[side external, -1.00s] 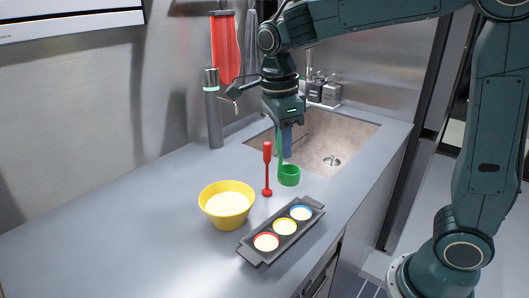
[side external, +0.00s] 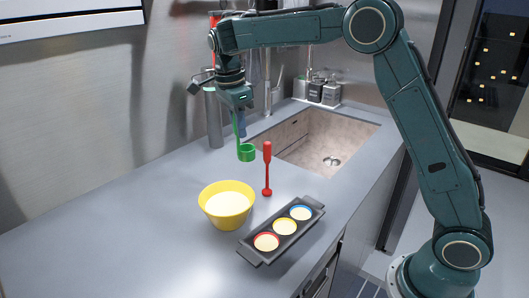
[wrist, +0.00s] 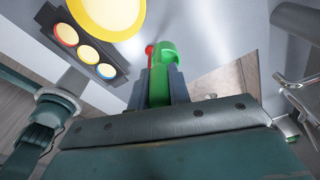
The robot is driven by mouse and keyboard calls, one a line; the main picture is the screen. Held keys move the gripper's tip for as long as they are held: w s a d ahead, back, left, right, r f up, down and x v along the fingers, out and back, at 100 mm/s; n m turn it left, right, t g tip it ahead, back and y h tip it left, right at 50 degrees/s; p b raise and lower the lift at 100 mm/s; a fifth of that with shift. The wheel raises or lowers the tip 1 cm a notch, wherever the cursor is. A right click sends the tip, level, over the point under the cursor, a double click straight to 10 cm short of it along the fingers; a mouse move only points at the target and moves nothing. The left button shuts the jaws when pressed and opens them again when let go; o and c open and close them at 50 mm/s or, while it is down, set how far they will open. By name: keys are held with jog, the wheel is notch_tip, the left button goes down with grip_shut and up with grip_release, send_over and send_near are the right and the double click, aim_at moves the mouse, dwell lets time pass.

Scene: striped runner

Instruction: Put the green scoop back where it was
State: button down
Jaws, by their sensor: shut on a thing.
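The green scoop (side external: 247,152) hangs cup down from my gripper (side external: 240,131), which is shut on its handle. The scoop is above the counter, behind the red upright utensil and left of the sink. In the wrist view the scoop (wrist: 161,80) runs between the two fingers of my gripper (wrist: 160,88), with its cup beyond them. Whether the cup holds anything cannot be seen.
A red utensil (side external: 267,172) stands upright on the counter. A yellow bowl (side external: 227,208) with pale contents and a dark tray (side external: 262,249) with red, yellow and blue-rimmed cups stand in front. The sink (side external: 318,142) lies right. The left counter is clear.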

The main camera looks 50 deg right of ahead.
aim_at(238, 152)
jog(key=shift+n, duration=0.7)
jog(key=shift+w+d+f, duration=0.65)
jog(key=shift+w+d, duration=0.15)
jog(key=shift+w, duration=0.2)
jog(key=shift+w+d+f, duration=0.6)
jog(key=shift+w+d, duration=0.15)
jog(key=shift+w, duration=0.2)
jog(key=shift+f, duration=0.1)
jog(key=shift+f, duration=3.9)
jog(key=shift+f, duration=0.15)
jog(key=c, duration=1.3)
grip_release()
notch_tip(238, 152, up, 8)
jog(key=a, duration=0.1)
